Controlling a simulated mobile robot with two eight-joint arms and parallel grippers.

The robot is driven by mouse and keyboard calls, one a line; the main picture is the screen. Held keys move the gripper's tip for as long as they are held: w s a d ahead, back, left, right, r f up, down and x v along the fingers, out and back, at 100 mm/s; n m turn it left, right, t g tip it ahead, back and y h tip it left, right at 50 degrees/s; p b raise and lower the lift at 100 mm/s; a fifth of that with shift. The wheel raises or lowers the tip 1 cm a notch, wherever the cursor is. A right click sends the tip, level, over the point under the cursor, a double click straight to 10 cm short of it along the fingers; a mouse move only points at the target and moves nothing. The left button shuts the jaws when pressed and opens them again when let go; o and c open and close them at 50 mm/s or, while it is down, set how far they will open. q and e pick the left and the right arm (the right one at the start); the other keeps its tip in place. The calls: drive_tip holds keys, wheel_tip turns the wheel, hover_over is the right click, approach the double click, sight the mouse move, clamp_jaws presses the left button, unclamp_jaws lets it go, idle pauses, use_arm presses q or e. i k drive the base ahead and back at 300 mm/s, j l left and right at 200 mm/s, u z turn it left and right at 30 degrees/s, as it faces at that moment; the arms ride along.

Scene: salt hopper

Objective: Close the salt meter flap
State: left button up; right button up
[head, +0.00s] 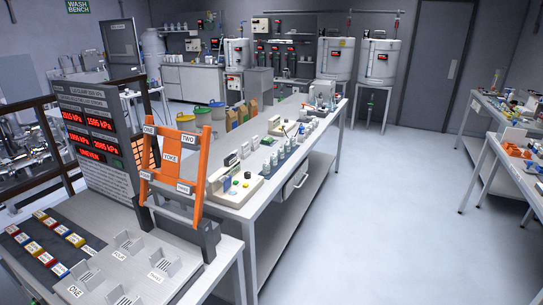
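No salt meter flap can be made out with certainty. White cylindrical tanks with small red displays stand along the far wall: one left of centre (237,55), one in the middle (335,58) and one on a stand at right (379,62). A white barrel-shaped vessel (153,50) stands at the back left. They are too small and distant to show a flap or whether it is open. Neither of my grippers is in view.
Close at left, a grey panel (92,150) with red kPa readouts and an orange frame (200,175) labelled YOKE stand on a table. A long bench (265,195) with small devices runs back from it. Tables (490,125) stand at right. The floor (375,215) between is clear.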

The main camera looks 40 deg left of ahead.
sight(226, 183)
drive_tip(key=i+u, duration=0.7)
drive_tip(key=i, duration=0.15)
drive_tip(key=i+l+u, duration=0.35)
drive_tip(key=i+j, duration=0.1)
